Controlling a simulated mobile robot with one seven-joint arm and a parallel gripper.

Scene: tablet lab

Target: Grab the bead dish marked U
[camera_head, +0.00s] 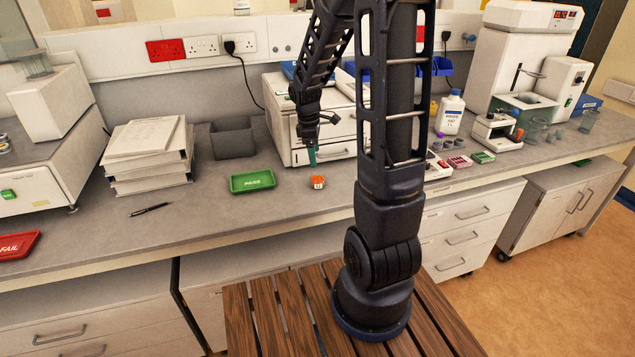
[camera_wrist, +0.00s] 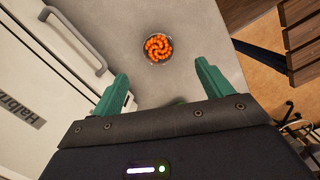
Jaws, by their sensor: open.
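A small round dish (camera_wrist: 158,48) full of orange beads sits on the grey counter in the wrist view. It also shows in the head view as a small orange thing (camera_head: 317,182) with a pale patch; no letter U can be read in either view. My gripper (camera_wrist: 162,68) is open and empty, its two green fingers apart. The dish appears just beyond the fingertips, between their lines, and is not touched. In the head view my gripper (camera_head: 312,155) hangs above and behind the dish, in front of the white drawer unit.
A green PASS tray (camera_head: 252,181) lies left of the dish. A white drawer unit (camera_head: 285,142) with handles stands close behind my gripper. A grey bin (camera_head: 232,139), a paper stack (camera_head: 147,157) and a pen (camera_head: 150,209) are further left. Small boxes (camera_head: 459,162) lie to the right.

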